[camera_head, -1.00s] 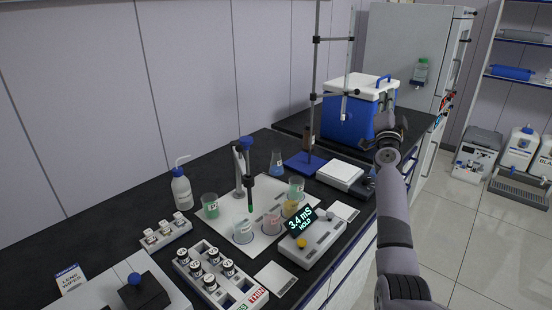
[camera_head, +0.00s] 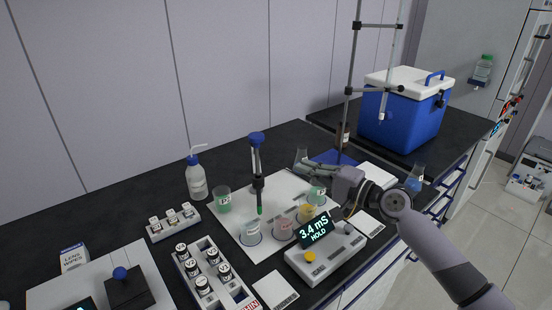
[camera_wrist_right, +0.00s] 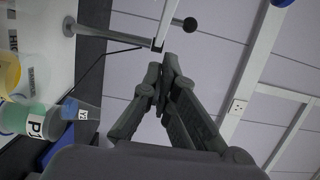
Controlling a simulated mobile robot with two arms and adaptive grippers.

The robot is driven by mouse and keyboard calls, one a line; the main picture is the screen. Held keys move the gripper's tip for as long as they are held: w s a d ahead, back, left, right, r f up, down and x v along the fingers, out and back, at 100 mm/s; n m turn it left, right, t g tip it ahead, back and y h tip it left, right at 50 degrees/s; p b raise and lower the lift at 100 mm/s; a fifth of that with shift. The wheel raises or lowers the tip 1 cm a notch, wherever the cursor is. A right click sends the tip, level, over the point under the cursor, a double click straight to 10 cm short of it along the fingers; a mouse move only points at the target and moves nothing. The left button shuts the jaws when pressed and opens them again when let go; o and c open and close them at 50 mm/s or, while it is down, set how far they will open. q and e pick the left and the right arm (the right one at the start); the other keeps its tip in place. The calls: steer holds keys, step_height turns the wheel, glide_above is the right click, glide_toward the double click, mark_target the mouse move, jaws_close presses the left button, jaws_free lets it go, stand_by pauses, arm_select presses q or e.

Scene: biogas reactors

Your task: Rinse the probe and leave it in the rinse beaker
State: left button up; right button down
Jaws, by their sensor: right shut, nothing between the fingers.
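The probe (camera_head: 258,187) is a dark, upright stick with a green tip, hanging from a small stand with a blue knob above the white mat. Its tip is close to a pale, clear beaker (camera_head: 250,233); I cannot tell whether it is inside. Pink (camera_head: 283,230), yellow (camera_head: 307,213) and green (camera_head: 317,193) beakers stand to its right. I cannot read which one is the rinse beaker. My right gripper (camera_head: 303,168) is right of the probe, above the mat's back part, apart from the probe. Its fingers (camera_wrist_right: 164,62) are shut and empty. My left gripper is out of view.
A meter (camera_head: 325,250) reading 3.4 mS HOLD stands in front of the beakers. A tall rod stand (camera_head: 350,90) and blue cooler (camera_head: 403,118) are behind.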

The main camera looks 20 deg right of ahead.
steer(key=w+a+p, duration=0.3)
steer(key=w+a, duration=0.2)
steer(key=a, duration=0.1)
steer(key=shift+a, duration=0.35)
steer(key=shift+w, duration=0.1)
steer(key=shift+a+p, duration=0.65)
steer(key=shift+a, duration=0.35)
steer(key=shift+d, duration=0.1)
